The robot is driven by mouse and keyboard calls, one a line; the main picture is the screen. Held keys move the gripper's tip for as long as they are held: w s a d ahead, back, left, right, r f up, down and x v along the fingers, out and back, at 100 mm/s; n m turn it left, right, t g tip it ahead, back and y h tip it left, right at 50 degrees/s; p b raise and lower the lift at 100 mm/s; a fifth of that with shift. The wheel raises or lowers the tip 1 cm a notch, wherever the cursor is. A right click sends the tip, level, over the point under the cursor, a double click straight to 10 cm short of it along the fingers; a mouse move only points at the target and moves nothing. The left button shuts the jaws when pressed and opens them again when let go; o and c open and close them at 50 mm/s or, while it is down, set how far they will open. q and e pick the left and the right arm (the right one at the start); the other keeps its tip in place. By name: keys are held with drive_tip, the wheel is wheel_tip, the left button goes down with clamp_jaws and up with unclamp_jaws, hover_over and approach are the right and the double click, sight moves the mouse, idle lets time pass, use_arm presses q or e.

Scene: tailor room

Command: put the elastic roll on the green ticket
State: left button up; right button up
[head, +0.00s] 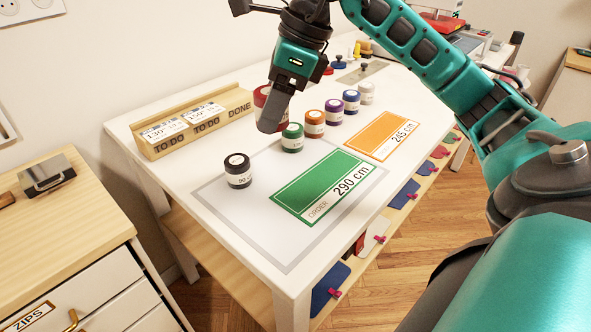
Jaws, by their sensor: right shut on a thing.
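The green ticket (323,187), marked "ORDER 290 cm", lies flat inside a grey outlined area on the white table. My right gripper (270,117) is above the table, up and left of the ticket. It is shut on a dark red roll (261,95), which is mostly hidden behind a finger. A green roll (292,138) stands just behind the ticket. My left gripper is not in view.
Orange (314,124), purple (334,111), blue (351,101) and white (367,92) rolls stand in a row. An orange ticket (382,135) marked 245 cm lies right of the green one. A wooden card holder (192,122) stands at the back left. The green ticket's top is clear.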

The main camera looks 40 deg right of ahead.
drive_tip(key=s+d+r+m+t+h, duration=0.1)
drive_tip(key=s+d+r+m+h, duration=0.15)
drive_tip(key=m, duration=0.35)
drive_tip(key=b, duration=0.6)
hover_over(290, 195)
drive_tip(key=s, duration=0.1)
drive_tip(key=shift+m, duration=0.3)
drive_tip(key=f, duration=1.4)
drive_tip(key=shift+s+d+f, duration=0.15)
drive_tip(key=shift+d+f, duration=0.05)
drive_tip(key=shift+f, duration=0.7)
wheel_tip(290, 195, down, 4)
drive_tip(key=shift+r+b, duration=0.2)
drive_tip(key=shift+b, duration=0.3)
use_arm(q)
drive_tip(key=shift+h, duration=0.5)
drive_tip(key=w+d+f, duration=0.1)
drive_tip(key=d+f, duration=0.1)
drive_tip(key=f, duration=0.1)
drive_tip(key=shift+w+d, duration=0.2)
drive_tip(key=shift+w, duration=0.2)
use_arm(e)
drive_tip(key=shift+f, duration=0.15)
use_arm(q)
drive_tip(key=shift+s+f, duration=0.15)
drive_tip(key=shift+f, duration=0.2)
use_arm(e)
drive_tip(key=o, duration=1)
